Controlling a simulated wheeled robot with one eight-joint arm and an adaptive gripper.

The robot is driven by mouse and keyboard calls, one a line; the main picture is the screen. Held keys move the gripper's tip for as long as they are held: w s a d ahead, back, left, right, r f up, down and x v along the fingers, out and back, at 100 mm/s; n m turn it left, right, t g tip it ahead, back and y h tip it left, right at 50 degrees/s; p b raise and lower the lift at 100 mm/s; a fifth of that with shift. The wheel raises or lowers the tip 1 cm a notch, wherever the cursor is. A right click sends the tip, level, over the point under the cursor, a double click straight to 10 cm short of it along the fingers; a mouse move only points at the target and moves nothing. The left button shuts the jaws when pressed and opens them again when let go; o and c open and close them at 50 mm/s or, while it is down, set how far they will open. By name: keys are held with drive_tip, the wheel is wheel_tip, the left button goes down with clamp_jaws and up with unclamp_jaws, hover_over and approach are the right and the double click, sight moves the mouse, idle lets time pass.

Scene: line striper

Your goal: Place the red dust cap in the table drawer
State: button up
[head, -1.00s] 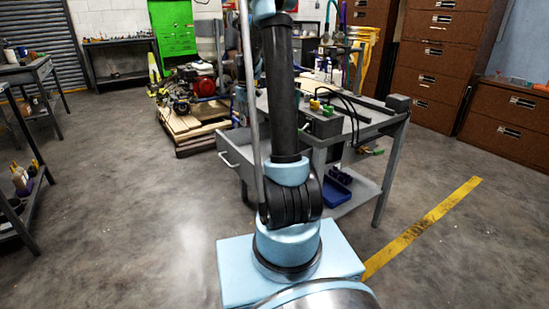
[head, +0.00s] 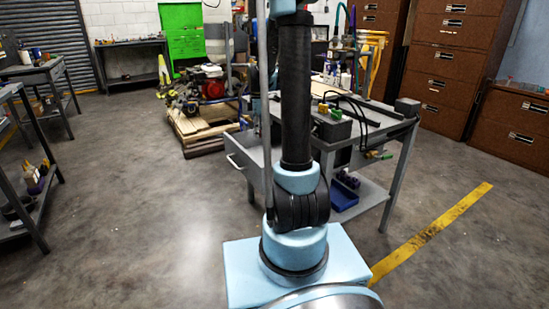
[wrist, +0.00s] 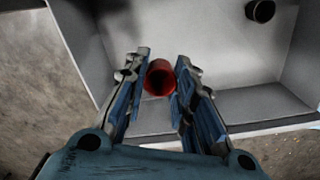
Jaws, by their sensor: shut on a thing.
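The red dust cap (wrist: 160,78) is a short, hollow red cylinder, held between the fingertips of my gripper (wrist: 161,66) in the wrist view. The fingers are closed on its two sides. Below it is the inside of the open grey table drawer (wrist: 215,60), with the cap in front of the drawer floor in the picture. The gap between cap and floor is hard to judge. In the head view the drawer (head: 240,148) is pulled out at the left side of the grey table (head: 385,133). My gripper and the cap do not show there.
A small dark round piece (wrist: 260,10) lies in the drawer near the far side. A blue bin (head: 342,196) is on the lower shelf.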

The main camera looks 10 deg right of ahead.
sight(260, 156)
drive_tip(key=shift+f, duration=4.65)
drive_tip(key=o, duration=0.7)
drive_tip(key=shift+f, duration=0.1)
